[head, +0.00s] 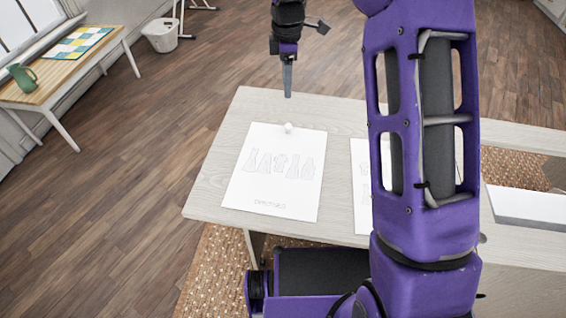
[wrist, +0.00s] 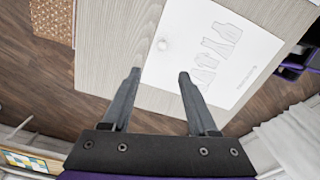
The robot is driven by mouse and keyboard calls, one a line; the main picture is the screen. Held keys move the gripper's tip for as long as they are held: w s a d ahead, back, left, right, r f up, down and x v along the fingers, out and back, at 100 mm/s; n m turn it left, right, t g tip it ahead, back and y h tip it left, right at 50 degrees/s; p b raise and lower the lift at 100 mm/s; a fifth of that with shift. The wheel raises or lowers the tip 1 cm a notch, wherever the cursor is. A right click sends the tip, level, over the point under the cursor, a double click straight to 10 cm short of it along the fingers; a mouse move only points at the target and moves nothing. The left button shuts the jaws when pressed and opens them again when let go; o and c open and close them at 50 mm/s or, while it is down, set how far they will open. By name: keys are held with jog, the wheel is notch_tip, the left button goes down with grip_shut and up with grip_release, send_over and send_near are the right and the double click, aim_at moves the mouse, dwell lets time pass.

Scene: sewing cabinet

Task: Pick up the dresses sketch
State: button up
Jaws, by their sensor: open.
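The dresses sketch (head: 250,191) is a white sheet with a row of outlined dresses and small lettering along its lower part. It lies flat on the left part of the pale wooden table. A small white round knob (head: 287,128) sits on it near its far edge; the knob also shows in the wrist view (wrist: 163,44). My gripper (head: 288,94) is open and empty, above the table's far edge and beyond the sheet. In the wrist view my two fingers (wrist: 158,73) are spread, with the sketch (wrist: 215,65) ahead and to the right.
A second white sheet (head: 361,176) lies right of the sketch, partly hidden behind my arm. The table (head: 218,175) has bare wood left of the sketch. A side table (head: 57,89) with a green jug (head: 23,78) and a white basket (head: 162,36) stand far left.

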notch_tip(320, 180, down, 9)
jog(key=shift+r+b, duration=0.15)
jog(key=shift+b, duration=0.4)
jog(key=shift+s+d+f+b, duration=0.15)
jog(key=shift+f+b, duration=0.1)
jog(key=shift+f, duration=1.05)
jog(key=shift+s+d+f+b, duration=0.1)
jog(key=shift+f+b, duration=0.15)
jog(key=shift+f, duration=1.05)
grip_shut()
